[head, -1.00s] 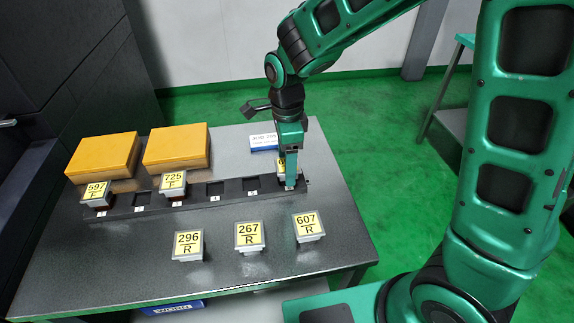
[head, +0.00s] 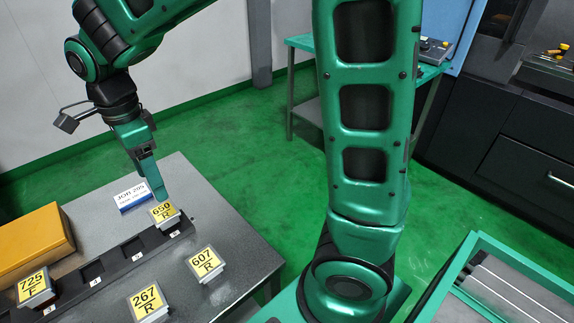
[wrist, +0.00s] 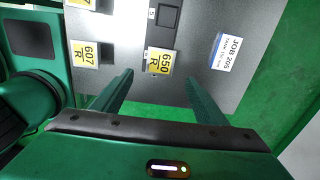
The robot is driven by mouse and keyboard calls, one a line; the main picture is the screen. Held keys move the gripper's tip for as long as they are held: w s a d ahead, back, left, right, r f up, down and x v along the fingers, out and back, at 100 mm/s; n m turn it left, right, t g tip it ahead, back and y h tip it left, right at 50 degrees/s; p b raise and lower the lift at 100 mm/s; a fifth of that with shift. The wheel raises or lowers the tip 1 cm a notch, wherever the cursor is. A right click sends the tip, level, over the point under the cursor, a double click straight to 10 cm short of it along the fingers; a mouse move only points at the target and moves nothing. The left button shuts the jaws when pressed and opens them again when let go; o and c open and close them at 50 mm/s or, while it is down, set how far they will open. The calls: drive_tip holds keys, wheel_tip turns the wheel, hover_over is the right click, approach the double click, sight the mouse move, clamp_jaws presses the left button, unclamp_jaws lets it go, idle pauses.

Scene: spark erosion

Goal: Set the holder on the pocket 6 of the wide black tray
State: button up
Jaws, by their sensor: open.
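The holder with the yellow label 650 R (head: 164,213) sits at the right end of the wide black tray (head: 122,252), by the end pocket; it also shows in the wrist view (wrist: 158,62). The pocket beneath it is mostly hidden. My gripper (head: 157,196) is just above and behind this holder in the head view. In the wrist view my gripper (wrist: 155,90) has its two fingers wide apart, with nothing between the tips and the holder beyond them.
Holders 607 R (head: 206,264) and 267 R (head: 150,302) stand on the table in front of the tray. Holder 725 F (head: 35,288) is in the tray further left. A JOB 205 card (head: 132,197) and a yellow block (head: 32,246) are behind the tray.

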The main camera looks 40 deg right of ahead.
drive_tip(key=s+d+r+n, duration=0.1)
drive_tip(key=s+d+n, duration=0.15)
drive_tip(key=d, duration=0.85)
drive_tip(key=s+d+f+n, duration=0.2)
drive_tip(key=s+d+n, duration=0.7)
drive_tip(key=s+d, duration=1)
drive_tip(key=shift+s, duration=0.8)
